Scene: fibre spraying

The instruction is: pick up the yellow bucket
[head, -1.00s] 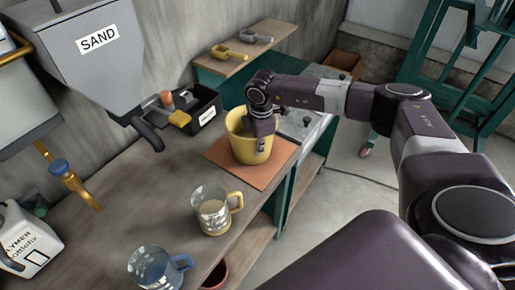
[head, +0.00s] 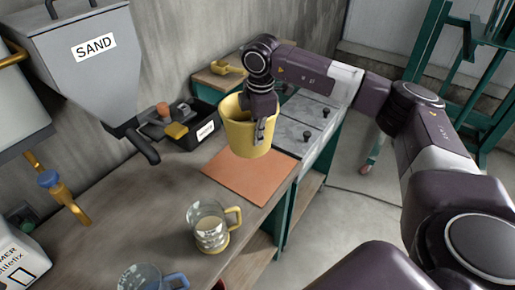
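The yellow bucket (head: 243,138) hangs above the orange-brown mat (head: 245,178) on the workbench, near the back right of the bench. It is close to upright. My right gripper (head: 262,130) reaches down over the bucket's right rim and is shut on its wall. One finger shows on the outside of the wall; the other is hidden inside the bucket. The bucket's contents cannot be seen. My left gripper is out of view.
A glass mug with a yellow handle (head: 211,228) stands in front of the mat, a blue-handled jug (head: 146,279) nearer. A black tool box (head: 192,130) sits behind left. A sand hopper (head: 85,60) overhangs the bench at left. A grey-topped unit (head: 302,122) stands right.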

